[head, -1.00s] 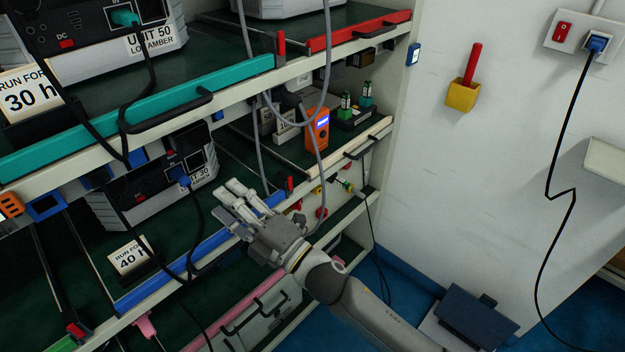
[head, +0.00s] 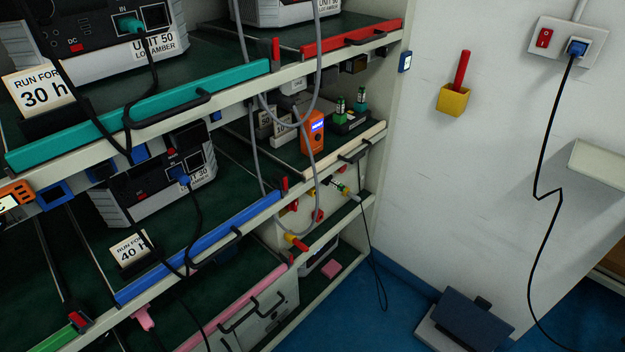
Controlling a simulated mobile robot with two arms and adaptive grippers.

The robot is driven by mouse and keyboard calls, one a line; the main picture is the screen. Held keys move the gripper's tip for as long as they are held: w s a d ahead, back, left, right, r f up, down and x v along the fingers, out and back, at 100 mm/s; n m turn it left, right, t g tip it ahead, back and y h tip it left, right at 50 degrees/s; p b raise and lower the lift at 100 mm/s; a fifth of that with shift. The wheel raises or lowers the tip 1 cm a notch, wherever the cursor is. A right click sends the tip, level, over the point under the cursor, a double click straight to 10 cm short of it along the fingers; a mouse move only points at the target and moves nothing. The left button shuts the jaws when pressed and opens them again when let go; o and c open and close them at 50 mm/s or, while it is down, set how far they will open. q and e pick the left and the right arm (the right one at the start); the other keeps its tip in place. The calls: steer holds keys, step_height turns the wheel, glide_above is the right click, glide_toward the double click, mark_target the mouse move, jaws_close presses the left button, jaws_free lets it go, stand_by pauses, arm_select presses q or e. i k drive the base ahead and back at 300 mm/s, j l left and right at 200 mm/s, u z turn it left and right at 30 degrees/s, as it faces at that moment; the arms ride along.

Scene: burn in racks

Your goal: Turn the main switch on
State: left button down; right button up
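No switch in view is labelled as the main switch, so I cannot tell which one it is. On the white wall, a red lever (head: 462,68) sticks up from a yellow box (head: 453,99), tilted slightly right at the top. Further right, a wall socket plate (head: 567,43) carries a red rocker switch (head: 544,38) beside a blue plug (head: 577,47). I cannot tell the rocker's position. Neither of my grippers is in view, and nothing of mine covers the lever or the rocker.
A rack on the left holds power units, sign cards (head: 131,250) and an orange meter (head: 313,132). Its coloured shelf rails (head: 200,248) and loose cables stick out. A black cable (head: 541,150) hangs from the plug.

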mark_target(292, 205)
steer(key=l+u, duration=0.5)
steer(key=l, duration=0.8)
steer(key=i+l, duration=0.75)
steer(key=i, duration=0.15)
